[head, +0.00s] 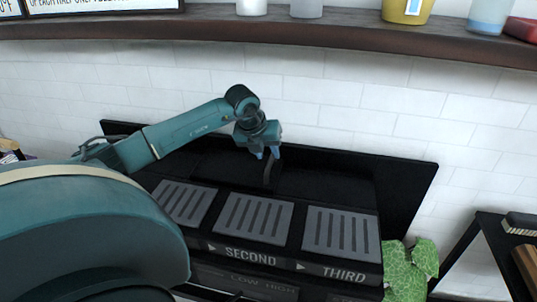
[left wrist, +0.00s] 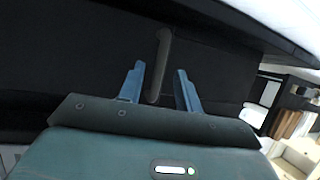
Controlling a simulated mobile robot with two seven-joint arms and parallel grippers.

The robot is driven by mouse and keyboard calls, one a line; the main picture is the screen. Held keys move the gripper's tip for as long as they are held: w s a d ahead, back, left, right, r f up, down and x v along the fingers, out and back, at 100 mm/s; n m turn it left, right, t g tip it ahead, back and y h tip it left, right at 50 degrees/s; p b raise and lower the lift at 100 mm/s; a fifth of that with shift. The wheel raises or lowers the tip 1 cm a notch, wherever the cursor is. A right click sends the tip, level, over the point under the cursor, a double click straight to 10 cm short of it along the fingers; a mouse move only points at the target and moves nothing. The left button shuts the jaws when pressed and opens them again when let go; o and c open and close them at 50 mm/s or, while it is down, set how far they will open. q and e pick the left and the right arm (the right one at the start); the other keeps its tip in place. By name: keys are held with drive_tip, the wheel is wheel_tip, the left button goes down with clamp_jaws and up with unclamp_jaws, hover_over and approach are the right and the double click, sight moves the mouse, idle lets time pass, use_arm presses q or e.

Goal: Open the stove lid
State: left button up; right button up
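The black stove (head: 320,271) stands against the wall with its slotted grey grates uncovered. Its black lid (head: 400,190) is raised behind the grates, leaning back toward the wall. A dark bar handle (head: 269,174) is on the lid's middle and also shows in the left wrist view (left wrist: 164,50). My left gripper (head: 266,154) is at the handle's upper end. In the left wrist view my left gripper (left wrist: 160,84) has its blue fingers spread, one on each side of the handle, with gaps visible. My right gripper is not in view.
A dark wooden shelf (head: 330,25) with cups and a yellow container (head: 407,10) runs above the lid. A black rack (head: 490,250) stands farther right.

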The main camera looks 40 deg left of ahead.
use_arm(q)
drive_tip(key=shift+x, duration=1.05)
clamp_jaws()
